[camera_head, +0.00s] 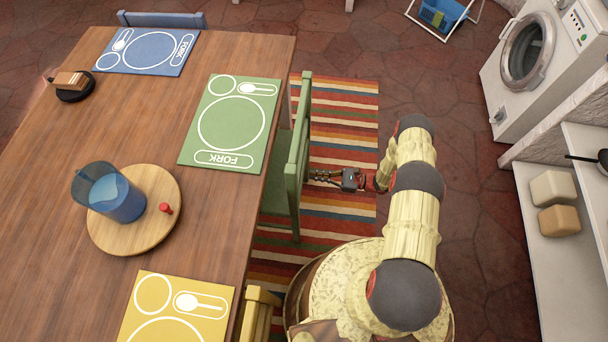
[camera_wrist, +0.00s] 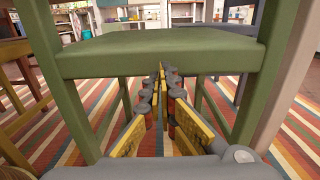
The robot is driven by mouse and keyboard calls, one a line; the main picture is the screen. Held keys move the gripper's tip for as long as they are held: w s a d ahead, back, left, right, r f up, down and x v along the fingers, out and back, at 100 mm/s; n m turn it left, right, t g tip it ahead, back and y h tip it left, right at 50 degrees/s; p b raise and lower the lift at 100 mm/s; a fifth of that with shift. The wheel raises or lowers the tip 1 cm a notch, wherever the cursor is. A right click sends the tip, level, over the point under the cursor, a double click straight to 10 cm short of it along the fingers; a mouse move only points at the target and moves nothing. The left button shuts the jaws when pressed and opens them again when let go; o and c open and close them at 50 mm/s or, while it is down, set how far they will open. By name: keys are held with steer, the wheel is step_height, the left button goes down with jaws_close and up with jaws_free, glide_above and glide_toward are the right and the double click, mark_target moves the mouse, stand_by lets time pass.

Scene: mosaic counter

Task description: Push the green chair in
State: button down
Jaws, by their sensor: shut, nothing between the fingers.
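The green chair (camera_head: 292,170) stands at the right long side of the wooden table (camera_head: 60,150), its backrest facing my arm and part of its seat under the table edge beside the green placemat (camera_head: 231,124). My gripper (camera_head: 316,177) is shut and empty, at the back of the chair. In the wrist view the green chair's frame (camera_wrist: 160,57) fills the upper part, with a post on the left. My gripper's fingers (camera_wrist: 161,75) point forward below the crossbar there, pressed together. Whether they touch the chair I cannot tell.
A striped rug (camera_head: 340,135) lies under the chair. A yellow chair (camera_head: 259,312) stands close to my base, and a blue chair (camera_head: 162,19) is at the table's far end. A washing machine (camera_head: 540,65) and shelf (camera_head: 560,235) stand right. Floor between is clear.

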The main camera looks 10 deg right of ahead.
steer(key=v, duration=0.8)
steer(key=shift+d, duration=0.3)
steer(key=shift+s, duration=0.1)
